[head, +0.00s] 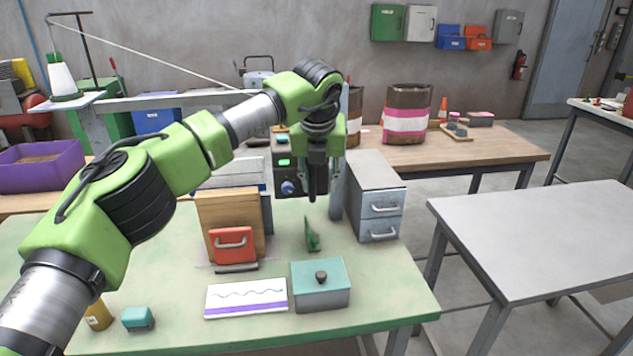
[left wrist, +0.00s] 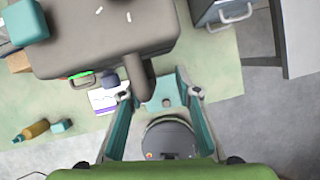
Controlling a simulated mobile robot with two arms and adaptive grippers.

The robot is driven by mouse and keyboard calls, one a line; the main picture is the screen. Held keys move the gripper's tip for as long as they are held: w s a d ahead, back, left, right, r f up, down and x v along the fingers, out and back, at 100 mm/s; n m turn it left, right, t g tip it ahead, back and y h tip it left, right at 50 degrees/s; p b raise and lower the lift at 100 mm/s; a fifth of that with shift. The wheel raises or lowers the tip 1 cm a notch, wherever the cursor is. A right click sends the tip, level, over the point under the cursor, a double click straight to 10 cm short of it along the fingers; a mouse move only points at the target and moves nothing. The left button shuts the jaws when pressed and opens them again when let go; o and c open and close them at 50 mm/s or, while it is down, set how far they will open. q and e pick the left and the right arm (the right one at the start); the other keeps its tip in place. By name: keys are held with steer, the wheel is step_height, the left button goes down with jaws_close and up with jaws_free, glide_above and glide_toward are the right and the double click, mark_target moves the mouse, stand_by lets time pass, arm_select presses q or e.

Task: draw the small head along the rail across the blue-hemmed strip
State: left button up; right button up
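A white strip (head: 246,291) with a wavy dark line and a violet-blue band along its near edge lies flat on the green table. It shows partly in the left wrist view (left wrist: 103,101). I cannot clearly identify the small head or rail. My right gripper is out of view.
A teal-lidded box (head: 320,284) sits right of the strip. The grey table (head: 545,235) is clear.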

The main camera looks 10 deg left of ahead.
arm_select(q)
steer(key=shift+a+f, duration=0.15)
steer(key=v, duration=1.2)
